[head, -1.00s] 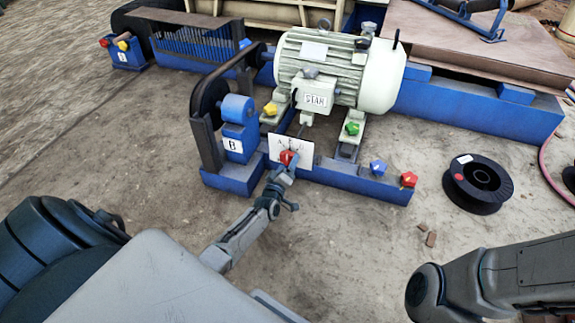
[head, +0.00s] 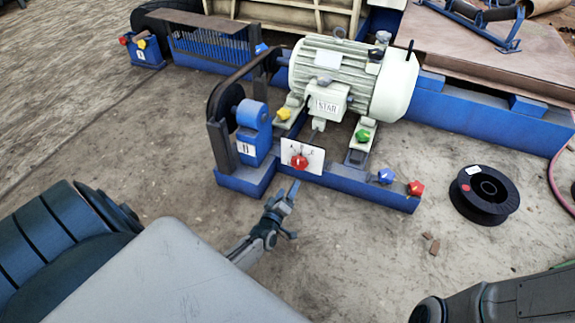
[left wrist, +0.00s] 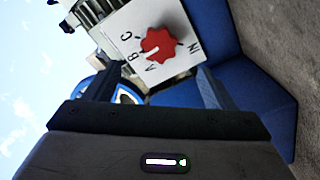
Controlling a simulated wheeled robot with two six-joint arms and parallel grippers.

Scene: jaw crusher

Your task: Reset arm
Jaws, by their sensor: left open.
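My left gripper (head: 287,193) is open and empty in the head view. It hangs in front of the white dial plate (head: 315,158), apart from the red star-shaped knob (head: 299,161). In the left wrist view the red knob (left wrist: 160,44), with a white pointer mark, sits on the plate (left wrist: 130,22) marked with letters such as A, B and C. The two fingers (left wrist: 155,85) stand apart below the knob, with nothing between them. My right arm shows at the lower right of the head view, but its gripper is out of view.
The motor (head: 345,77) stands on a blue frame (head: 345,181) behind the plate. Yellow (head: 284,113), green (head: 362,135), blue (head: 386,175) and red (head: 416,188) knobs sit on it. A black spool (head: 485,194) lies at right.

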